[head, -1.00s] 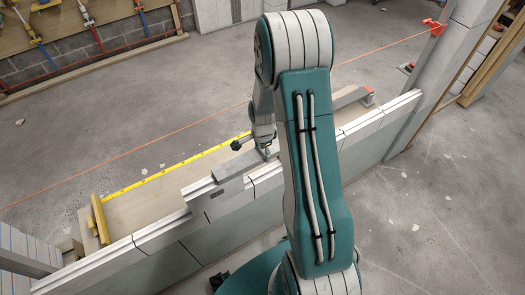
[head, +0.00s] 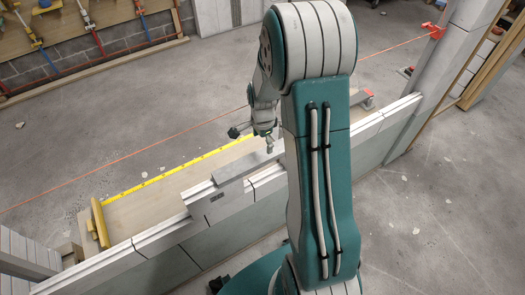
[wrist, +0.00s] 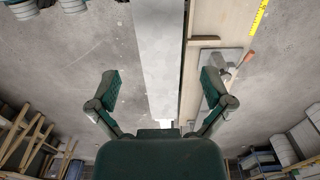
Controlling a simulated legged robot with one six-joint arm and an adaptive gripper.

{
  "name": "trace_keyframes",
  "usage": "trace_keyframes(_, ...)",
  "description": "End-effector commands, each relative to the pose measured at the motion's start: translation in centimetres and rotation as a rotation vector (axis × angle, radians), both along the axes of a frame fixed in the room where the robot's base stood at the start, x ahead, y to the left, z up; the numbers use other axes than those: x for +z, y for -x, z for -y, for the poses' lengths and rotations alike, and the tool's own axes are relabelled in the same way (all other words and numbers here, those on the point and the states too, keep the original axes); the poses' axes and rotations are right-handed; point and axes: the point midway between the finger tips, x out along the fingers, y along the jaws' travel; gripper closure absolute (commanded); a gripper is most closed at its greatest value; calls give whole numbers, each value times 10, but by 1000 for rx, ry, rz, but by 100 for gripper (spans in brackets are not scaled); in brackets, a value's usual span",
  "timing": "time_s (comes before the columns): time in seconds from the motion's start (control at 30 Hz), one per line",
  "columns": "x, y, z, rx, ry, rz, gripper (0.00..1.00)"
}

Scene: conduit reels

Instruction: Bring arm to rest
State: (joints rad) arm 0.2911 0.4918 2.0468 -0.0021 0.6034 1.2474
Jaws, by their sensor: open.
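My gripper (head: 253,138) hangs from my bent arm above the low block wall (head: 160,233) in the head view. In the wrist view its two fingers (wrist: 162,88) are spread wide, with nothing between them. The gripper looks clear of the bar. My arm hides part of the wall.
A wooden board (head: 150,200) with a yellow tape measure (head: 180,166) lies behind the wall. An orange string (head: 150,142) crosses above the floor. A flat tool with an orange handle (wrist: 222,62) lies on the board. Open concrete floor lies beyond.

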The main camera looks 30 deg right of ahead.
Motion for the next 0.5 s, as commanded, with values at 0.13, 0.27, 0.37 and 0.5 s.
trace_keyframes(0.13, 29, -1, 0, 0, 1, 3, 0)
trace_keyframes(0.27, 42, -1, 0, 0, 0, 0, 0)
trace_keyframes(0.37, 47, -1, 0, 0, 0, 0, 0)
trace_keyframes(0.5, 48, -1, 0, 0, 0, -1, 0)
